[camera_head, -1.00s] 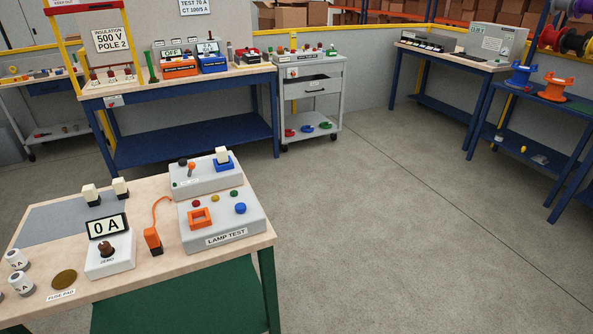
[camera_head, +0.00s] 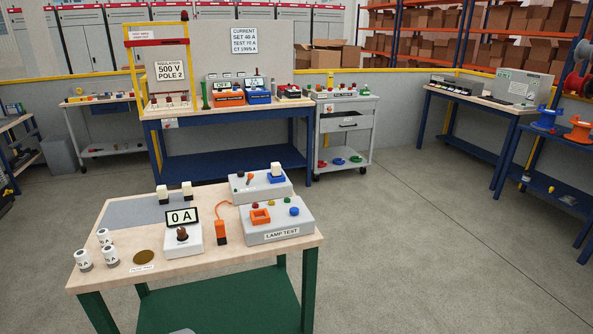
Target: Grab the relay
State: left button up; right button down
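No part is labelled as a relay. Two small cream blocks with dark bases, which may be relays, stand upright at the back of the near table: a left one (camera_head: 162,192) and a right one (camera_head: 187,188), by the grey mat (camera_head: 135,211). A similar cream block (camera_head: 276,169) sits in a blue socket (camera_head: 276,179) on the rear grey box (camera_head: 258,189). Both of my grippers are out of view.
The near wooden table (camera_head: 200,262) also holds a grey lamp test box (camera_head: 277,223), a 0 A meter (camera_head: 182,217), an orange probe (camera_head: 220,232) and white cylinders (camera_head: 105,237). A blue bench (camera_head: 215,167) and a grey trolley (camera_head: 345,130) stand behind. The floor on the right is clear.

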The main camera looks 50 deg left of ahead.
aim_at(275, 166)
jog(key=z, duration=0.15)
jog(key=i, duration=1.4)
jog(key=u, duration=0.55)
jog(key=i, duration=0.9)
jog(key=u, duration=0.7)
